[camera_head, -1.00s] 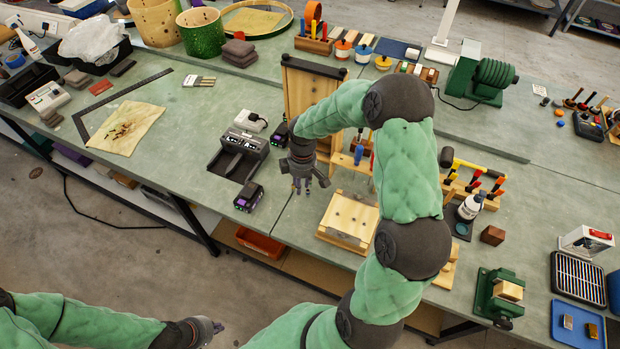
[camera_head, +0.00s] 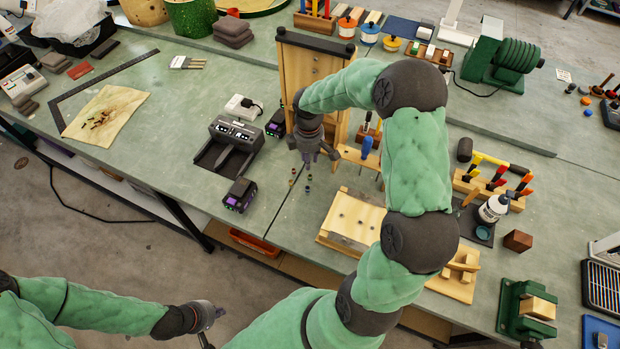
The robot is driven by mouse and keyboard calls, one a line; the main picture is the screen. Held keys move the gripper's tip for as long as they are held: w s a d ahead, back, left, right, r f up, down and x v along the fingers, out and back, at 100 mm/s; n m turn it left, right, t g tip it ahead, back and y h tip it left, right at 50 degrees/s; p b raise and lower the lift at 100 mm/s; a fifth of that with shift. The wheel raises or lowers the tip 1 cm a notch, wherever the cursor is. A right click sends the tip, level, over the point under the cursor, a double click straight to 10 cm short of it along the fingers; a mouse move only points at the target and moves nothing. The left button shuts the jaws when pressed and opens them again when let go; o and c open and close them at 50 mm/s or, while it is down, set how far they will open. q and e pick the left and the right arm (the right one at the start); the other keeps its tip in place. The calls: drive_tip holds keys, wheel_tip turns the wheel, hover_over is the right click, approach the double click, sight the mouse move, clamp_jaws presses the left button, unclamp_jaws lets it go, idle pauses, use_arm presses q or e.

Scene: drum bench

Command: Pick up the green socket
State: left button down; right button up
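Several very small sockets stand on the bench just below my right gripper, in two short columns. The left column (camera_head: 292,176) looks brassy or brown. The right column (camera_head: 308,183) looks darker, with a greenish tint on one piece; they are too small to tell for certain which one is green. My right gripper (camera_head: 314,160) points down just behind and above the sockets, its fingers spread, with nothing visible between them. My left gripper (camera_head: 212,318) is low at the left, off the bench's front edge, and its fingers are hard to make out.
A black charger dock (camera_head: 228,146) and a purple-marked battery (camera_head: 240,195) stand left of the sockets. A wooden board (camera_head: 352,222) lies to the right. An upright wooden panel (camera_head: 312,75) stands behind my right gripper. Bare bench lies in front of the sockets.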

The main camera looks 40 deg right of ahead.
hover_over(310, 175)
wheel_tip(310, 175, down, 4)
drive_tip(key=shift+a+f+b, duration=0.15)
drive_tip(key=shift+f+b, duration=0.05)
drive_tip(key=shift+b, duration=0.1)
drive_tip(key=shift+f+b, duration=0.65)
drive_tip(key=shift+f, duration=2.4)
clamp_jaws()
